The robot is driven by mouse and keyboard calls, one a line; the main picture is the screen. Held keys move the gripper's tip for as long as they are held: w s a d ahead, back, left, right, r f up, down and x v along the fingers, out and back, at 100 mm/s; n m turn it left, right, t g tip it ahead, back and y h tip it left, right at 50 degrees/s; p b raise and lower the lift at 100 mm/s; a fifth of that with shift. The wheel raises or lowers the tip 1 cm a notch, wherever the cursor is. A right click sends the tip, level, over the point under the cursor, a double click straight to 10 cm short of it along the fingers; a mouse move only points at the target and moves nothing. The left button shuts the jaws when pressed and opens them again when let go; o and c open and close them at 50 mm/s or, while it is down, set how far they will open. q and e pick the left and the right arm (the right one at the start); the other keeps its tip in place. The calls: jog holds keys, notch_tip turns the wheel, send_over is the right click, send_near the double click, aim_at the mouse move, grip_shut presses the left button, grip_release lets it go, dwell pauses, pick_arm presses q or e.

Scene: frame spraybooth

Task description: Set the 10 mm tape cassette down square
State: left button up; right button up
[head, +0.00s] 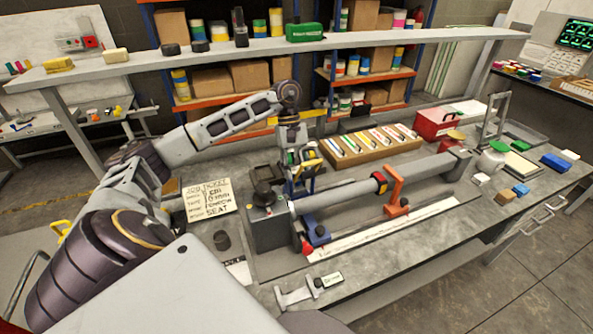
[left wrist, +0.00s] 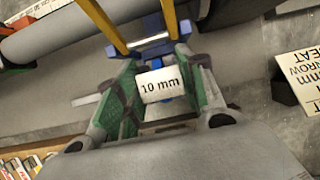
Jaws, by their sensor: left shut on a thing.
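My left gripper (head: 303,178) points down over the bench, behind the long grey tube fixture. In the left wrist view its green-padded fingers (left wrist: 160,92) are shut on the 10 mm tape cassette (left wrist: 160,83), whose white label reads "10 mm". Blue parts show around the label, and two yellow bars (left wrist: 170,20) stand just beyond it. The cassette's underside is hidden, so I cannot tell whether it touches anything. In the head view the fingers cover most of it. My right gripper is not in view.
The grey tube (head: 345,196) with an orange clamp (head: 393,190) lies along the bench. A cardboard tray of strips (head: 372,146) stands behind it. A job ticket (head: 207,199) lies left of the fixture's grey end block (head: 268,228). A raised shelf (head: 400,38) spans the back.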

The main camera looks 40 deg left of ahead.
pick_arm(q)
jog(key=shift+f+b, duration=0.45)
jog(key=shift+b, duration=0.05)
dwell(1.2)
jog(key=o, duration=1.1)
jog(key=shift+o, duration=0.3)
jog(key=o, duration=0.4)
jog(key=shift+o, duration=0.2)
jog(key=shift+r, duration=0.15)
jog(key=shift+r+p, duration=1.35)
jog(key=shift+r, duration=1.5)
jog(key=shift+d+f, duration=0.1)
